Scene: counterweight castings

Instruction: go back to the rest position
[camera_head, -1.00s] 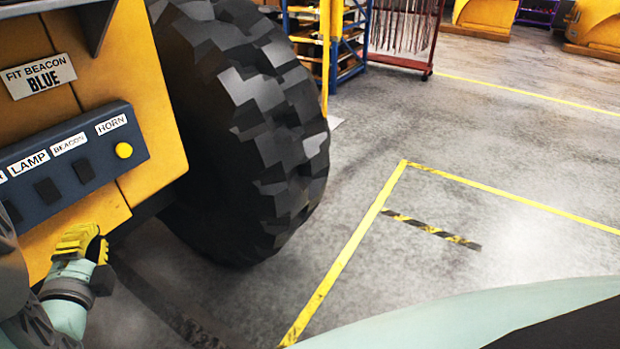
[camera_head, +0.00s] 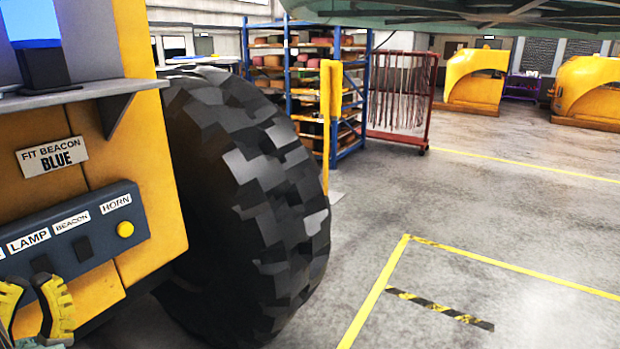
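My gripper (camera_head: 32,286) is at the lower left edge of the view, with its two yellow ribbed fingers spread apart and nothing seen between them. It is in front of the dark switch panel (camera_head: 150,243) on the yellow machine (camera_head: 155,130); whether it touches the panel cannot be told. The panel has labels LAMP, BEACON and HORN and a yellow button (camera_head: 125,229). A blue beacon (camera_head: 32,22) on a dark base stands on the grey shelf (camera_head: 110,90) above, partly cut off by the frame. A plate (camera_head: 52,157) reads FIT BEACON BLUE.
A large black tyre (camera_head: 250,200) stands right of the panel. Behind it are a yellow post (camera_head: 326,125), a blue rack (camera_head: 352,85) with stacked parts and a red frame (camera_head: 400,98). Yellow castings (camera_head: 488,75) stand far back. The marked floor (camera_head: 480,215) at right is clear.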

